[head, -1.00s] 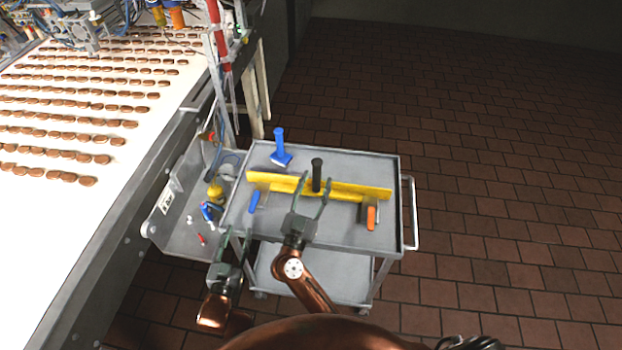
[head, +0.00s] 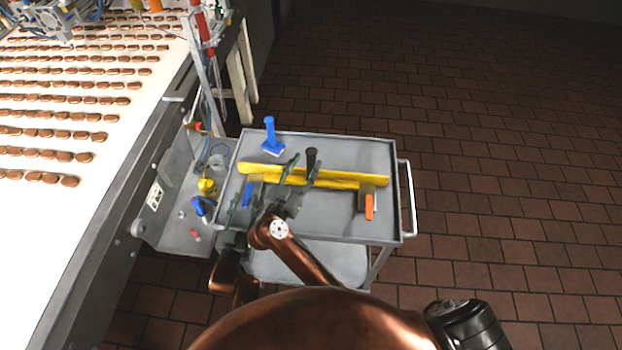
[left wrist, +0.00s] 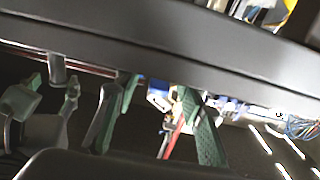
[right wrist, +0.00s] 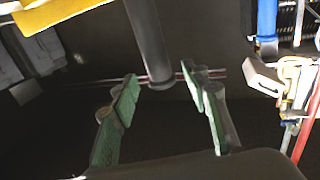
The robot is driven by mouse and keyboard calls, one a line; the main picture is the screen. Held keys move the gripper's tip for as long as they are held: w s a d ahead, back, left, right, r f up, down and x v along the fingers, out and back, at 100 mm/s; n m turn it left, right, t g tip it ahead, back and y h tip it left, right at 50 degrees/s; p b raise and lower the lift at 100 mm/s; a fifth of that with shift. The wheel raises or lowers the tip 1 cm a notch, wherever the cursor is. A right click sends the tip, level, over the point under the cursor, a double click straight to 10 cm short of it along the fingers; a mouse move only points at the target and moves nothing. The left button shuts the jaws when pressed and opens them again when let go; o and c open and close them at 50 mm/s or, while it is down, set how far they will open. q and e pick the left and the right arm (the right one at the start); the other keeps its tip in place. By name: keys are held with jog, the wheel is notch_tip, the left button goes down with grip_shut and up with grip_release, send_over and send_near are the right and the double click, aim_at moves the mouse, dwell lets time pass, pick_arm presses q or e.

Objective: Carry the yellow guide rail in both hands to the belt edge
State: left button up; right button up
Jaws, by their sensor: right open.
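The yellow guide rail (head: 340,180) lies lengthwise across the top of the grey cart, with a grey bracket near each end. Its edge shows at the top left of the right wrist view (right wrist: 65,14). My right gripper (head: 305,163) is open above the rail's middle-left, beside an upright black handle (head: 311,157). That dark post stands beyond its parted fingers in the right wrist view (right wrist: 150,40). My left gripper (head: 245,203) is open and empty near the cart's front-left corner, short of the rail's left end. The belt edge (head: 145,150) runs along the left.
The cart (head: 340,220) also carries a blue scraper (head: 271,138), a blue-handled tool (head: 248,194) and an orange-handled tool (head: 369,207). A grey side tray (head: 170,232) with small items sits between cart and belt. Brick floor is clear at right.

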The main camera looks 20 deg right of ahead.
aim_at(249, 188)
pick_arm(q)
jog(key=x, duration=0.4)
jog(key=shift+w+d, duration=0.2)
jog(key=shift+w, duration=0.15)
pick_arm(e)
jog(key=x, duration=0.5)
pick_arm(q)
jog(key=shift+c, duration=0.4)
pick_arm(e)
jog(key=shift+s, duration=0.1)
jog(key=shift+c, duration=0.3)
pick_arm(q)
grip_shut()
pick_arm(e)
jog(key=c, duration=1)
grip_shut()
